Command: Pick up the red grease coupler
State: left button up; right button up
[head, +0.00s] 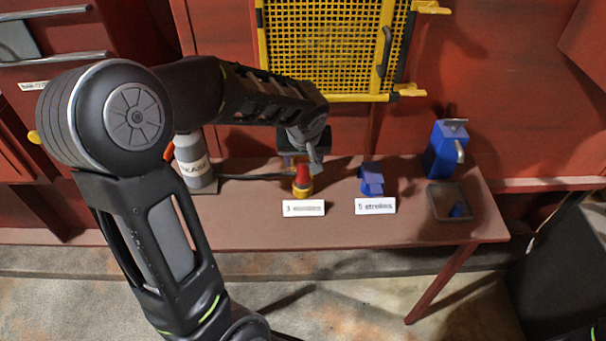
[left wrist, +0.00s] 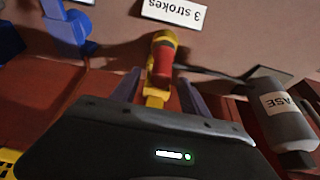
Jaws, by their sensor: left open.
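The red grease coupler (head: 303,176) stands on the table with a yellow base, behind a white "3 strokes" card (head: 303,208). In the left wrist view the coupler (left wrist: 163,62) shows its red body and yellow ends between my fingers. My left gripper (head: 312,160) is at the coupler's upper end, partly hiding it. The gripper (left wrist: 158,88) is open, with one finger on each side of the coupler; I cannot tell whether either touches it. My right gripper is not in view.
A grey grease canister (head: 196,165) stands left with a dark hose running toward the coupler. A blue coupler (head: 371,180) with a "5 strokes" card (head: 375,206), a blue dispenser (head: 446,150) and a dark tray (head: 434,204) are right. A yellow mesh guard (head: 325,45) is behind.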

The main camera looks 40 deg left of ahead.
aim_at(303, 167)
pick_arm(q)
jog(key=shift+p+x, duration=0.6)
jog(key=shift+x, duration=2.1)
jog(key=shift+s, duration=0.1)
grip_shut()
